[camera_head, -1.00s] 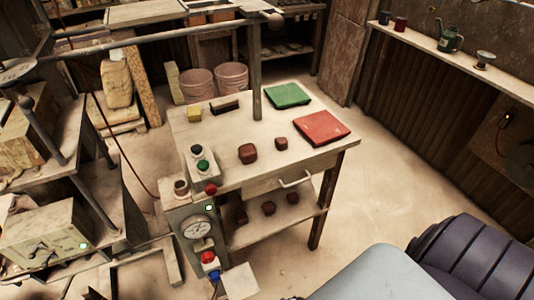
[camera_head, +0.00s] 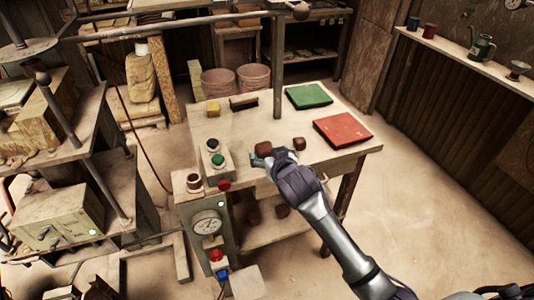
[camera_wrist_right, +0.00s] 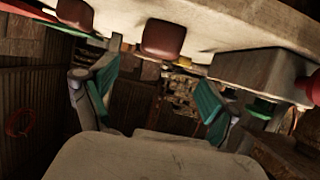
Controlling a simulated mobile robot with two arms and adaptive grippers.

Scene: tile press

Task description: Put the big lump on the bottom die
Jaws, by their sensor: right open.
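The big lump (camera_head: 264,149) is a dark red-brown block on the worktable, just beyond my right gripper. My right gripper (camera_head: 266,160) is open and reaches in from the lower right at the table's near edge. In the right wrist view its green-padded fingers (camera_wrist_right: 157,92) are spread apart, with the big lump (camera_wrist_right: 162,38) beyond the gap and nothing between them. A smaller lump (camera_head: 299,143) sits to the right of the big one. The press (camera_head: 60,150) stands at the left with pale blocks on it; I cannot tell the bottom die clearly. My left gripper is not seen.
A control box with green and black buttons (camera_head: 217,158) stands left of the big lump. A red tray (camera_head: 342,130) and a green tray (camera_head: 309,95) lie at the right and back. A yellow block (camera_head: 213,108) and a dark bar (camera_head: 243,101) lie behind.

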